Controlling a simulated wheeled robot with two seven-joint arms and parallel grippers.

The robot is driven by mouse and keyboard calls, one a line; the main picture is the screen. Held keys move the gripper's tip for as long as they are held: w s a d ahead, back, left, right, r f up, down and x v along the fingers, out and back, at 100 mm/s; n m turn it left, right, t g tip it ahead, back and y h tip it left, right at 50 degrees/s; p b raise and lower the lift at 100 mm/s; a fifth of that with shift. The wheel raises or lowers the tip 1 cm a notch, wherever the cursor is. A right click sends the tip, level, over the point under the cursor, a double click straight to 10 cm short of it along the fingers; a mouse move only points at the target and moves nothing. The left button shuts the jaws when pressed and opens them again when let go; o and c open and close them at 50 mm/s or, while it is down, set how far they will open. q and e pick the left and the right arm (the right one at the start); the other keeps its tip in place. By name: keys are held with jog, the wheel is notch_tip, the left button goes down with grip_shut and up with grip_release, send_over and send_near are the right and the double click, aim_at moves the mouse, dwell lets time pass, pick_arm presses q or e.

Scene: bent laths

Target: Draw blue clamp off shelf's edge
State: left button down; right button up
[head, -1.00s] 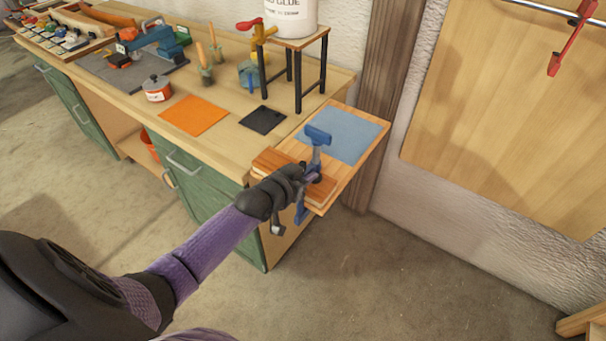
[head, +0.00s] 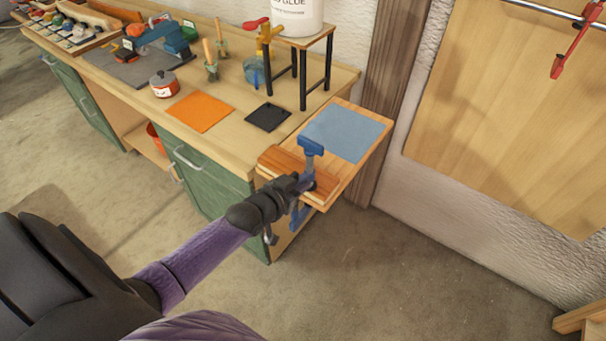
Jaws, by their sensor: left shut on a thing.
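The blue clamp (head: 311,147) stands upright at the front edge of the small wooden shelf (head: 352,171) on the right end of the bench. Its blue head is above the boards and its lower part (head: 298,215) hangs below the shelf's edge. My left gripper (head: 301,184) is shut on the clamp's middle, and its fingers hide part of it. I cannot tell whether the clamp still touches the shelf. A reddish-brown board (head: 282,160) lies on the shelf to the left of the clamp. My right gripper is not in view.
A blue mat (head: 346,133) lies on the shelf behind the clamp. A small stand (head: 303,48) with a white glue bucket (head: 294,15) is behind it. An orange mat (head: 200,112) and a dark mat (head: 267,117) lie on the bench. Floor in front is clear.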

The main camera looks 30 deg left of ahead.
pick_arm(q)
jog(key=s+p, duration=0.3)
jog(key=s, duration=0.3)
jog(key=shift+a, duration=0.25)
jog(key=shift+r, duration=0.1)
jog(key=s+r+p, duration=0.4)
jog(key=p, duration=0.1)
jog(key=shift+a+p, duration=0.15)
jog(key=shift+p, duration=0.15)
jog(key=shift+w, duration=0.1)
